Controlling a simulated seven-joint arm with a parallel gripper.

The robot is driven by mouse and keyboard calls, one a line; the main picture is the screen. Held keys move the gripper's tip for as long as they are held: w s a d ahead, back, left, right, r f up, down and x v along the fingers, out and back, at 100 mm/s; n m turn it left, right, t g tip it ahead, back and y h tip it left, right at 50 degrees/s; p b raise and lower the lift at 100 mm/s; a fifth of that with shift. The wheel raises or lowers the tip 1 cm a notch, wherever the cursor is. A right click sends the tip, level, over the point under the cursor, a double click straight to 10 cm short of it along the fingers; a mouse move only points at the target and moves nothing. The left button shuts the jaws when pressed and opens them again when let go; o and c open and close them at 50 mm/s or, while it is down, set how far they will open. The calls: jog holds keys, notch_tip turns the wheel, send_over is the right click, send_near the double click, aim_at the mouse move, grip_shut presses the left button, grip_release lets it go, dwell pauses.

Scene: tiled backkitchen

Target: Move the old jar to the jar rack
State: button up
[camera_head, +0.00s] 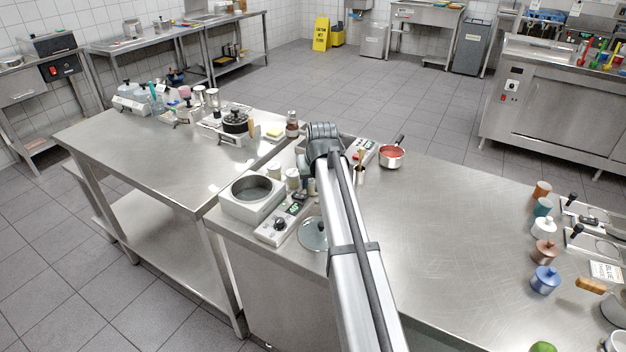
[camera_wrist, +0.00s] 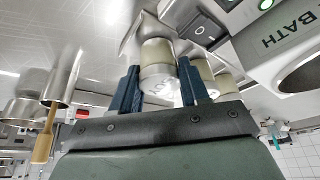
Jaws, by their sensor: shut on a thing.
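The jar (camera_wrist: 157,54) with a cream body and a pale lid is between the two dark blue fingers of my gripper (camera_wrist: 158,88) in the wrist view. My gripper is shut on it. Lettering on the lid is only partly readable. Two similar jars (camera_wrist: 222,84) stand close by, partly behind the right finger. In the head view small pale jars (camera_head: 292,179) stand beside the water bath, just left of my arm. My arm hides most of the gripper there. I cannot make out the jar rack for certain.
The water bath (camera_head: 237,207) and a control box (camera_head: 272,232) stand left of my arm, with a glass lid (camera_head: 312,234) in front. A red saucepan (camera_head: 391,158) is to the right. Coloured canisters (camera_head: 545,279) line the right side. The middle of the steel counter (camera_head: 445,235) is clear.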

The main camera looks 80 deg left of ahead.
dwell(0.3)
jog(key=o, duration=1.2)
jog(key=o, duration=0.3)
jog(key=shift+r, duration=3.45)
